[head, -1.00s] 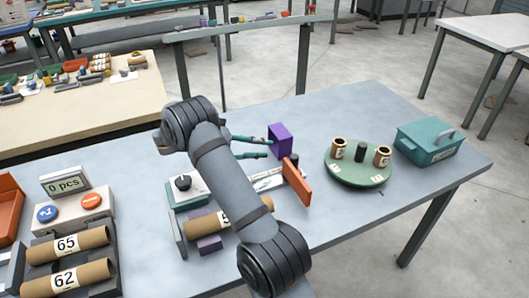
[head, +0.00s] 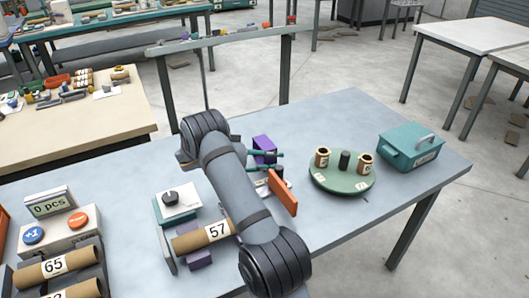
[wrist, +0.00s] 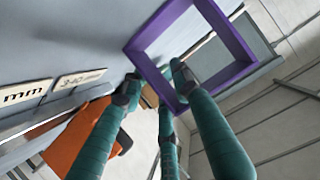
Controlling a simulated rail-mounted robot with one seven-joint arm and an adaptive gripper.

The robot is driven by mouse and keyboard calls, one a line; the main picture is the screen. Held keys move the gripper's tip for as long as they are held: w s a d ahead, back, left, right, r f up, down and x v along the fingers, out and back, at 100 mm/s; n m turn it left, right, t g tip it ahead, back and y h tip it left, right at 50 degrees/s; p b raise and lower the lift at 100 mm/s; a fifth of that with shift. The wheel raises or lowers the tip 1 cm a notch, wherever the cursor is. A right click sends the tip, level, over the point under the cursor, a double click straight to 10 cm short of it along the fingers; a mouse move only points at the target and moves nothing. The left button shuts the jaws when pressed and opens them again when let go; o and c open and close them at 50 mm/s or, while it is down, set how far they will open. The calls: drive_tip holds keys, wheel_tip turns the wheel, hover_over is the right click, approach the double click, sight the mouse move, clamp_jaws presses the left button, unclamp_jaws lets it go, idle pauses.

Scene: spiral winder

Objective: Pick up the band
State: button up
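A purple square ring (head: 264,143), the only band-like thing I make out, stands on the table just right of my arm. In the wrist view the purple ring (wrist: 240,50) shows as a hollow frame at the top. My gripper (head: 281,161) has teal fingers and reaches to the ring. In the wrist view my gripper (wrist: 155,84) is open: one fingertip lies over the ring's opening, another is left of its near-left side. A third finger is below its lower corner. I cannot tell if any finger touches the ring.
An orange plate (head: 283,192) stands close to my gripper. A cardboard tube marked 57 (head: 203,237) lies in a holder beneath my arm. A green turntable (head: 342,180) with small rolls and a teal box (head: 410,147) are at the right. The table's front right is clear.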

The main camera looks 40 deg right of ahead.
drive_tip(key=shift+a, duration=0.1)
drive_tip(key=shift+c, duration=0.7)
clamp_jaws()
